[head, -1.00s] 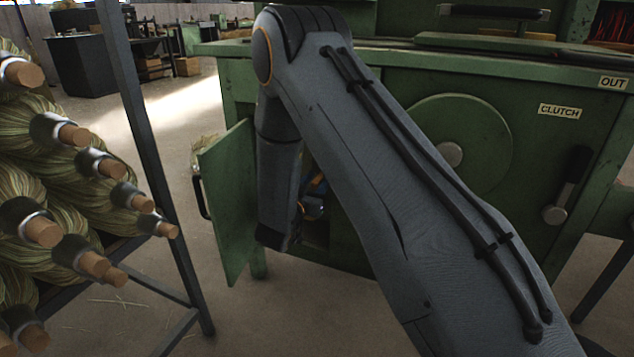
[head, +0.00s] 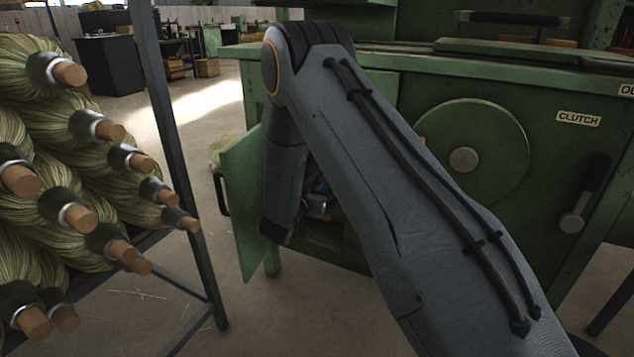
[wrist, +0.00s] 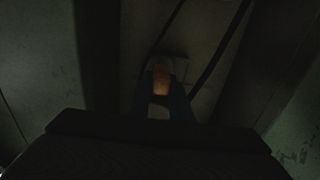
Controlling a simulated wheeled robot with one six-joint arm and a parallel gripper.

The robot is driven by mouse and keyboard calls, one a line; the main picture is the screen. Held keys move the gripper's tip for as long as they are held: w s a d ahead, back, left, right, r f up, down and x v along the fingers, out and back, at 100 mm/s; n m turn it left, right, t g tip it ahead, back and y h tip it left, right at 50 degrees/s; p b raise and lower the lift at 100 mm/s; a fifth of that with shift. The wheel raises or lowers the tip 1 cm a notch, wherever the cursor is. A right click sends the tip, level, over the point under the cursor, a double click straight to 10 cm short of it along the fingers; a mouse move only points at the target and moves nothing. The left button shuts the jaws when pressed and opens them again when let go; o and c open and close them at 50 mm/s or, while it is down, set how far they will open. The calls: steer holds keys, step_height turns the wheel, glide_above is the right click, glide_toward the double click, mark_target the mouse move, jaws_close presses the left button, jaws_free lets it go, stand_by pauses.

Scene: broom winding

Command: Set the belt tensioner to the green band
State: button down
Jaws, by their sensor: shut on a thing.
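My gripper (wrist: 160,100) shows in the dark wrist view, shut on a small orange-brown part, seemingly the tensioner's handle (wrist: 161,83). A pale piece lies just beyond the fingertips, and dark belt-like strips (wrist: 219,52) run past on the right. In the head view my arm reaches into the opening of the green machine (head: 395,85), beside its open door (head: 246,205). My arm hides most of the opening. The green band and any tensioner scale cannot be made out.
A rack (head: 165,130) of broom-fibre bundles with wooden handle ends (head: 78,217) stands close on the left. The machine front carries a large green disc (head: 500,150), a CLUTCH label (head: 578,118) and a lever (head: 582,200). Open floor lies behind the rack.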

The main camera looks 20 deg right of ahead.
steer(key=c, duration=1.6)
jaws_free()
steer(key=shift+s, duration=0.1)
steer(key=p+v, duration=0.2)
steer(key=v, duration=0.5)
steer(key=shift+s+a, duration=0.2)
steer(key=shift+s, duration=0.05)
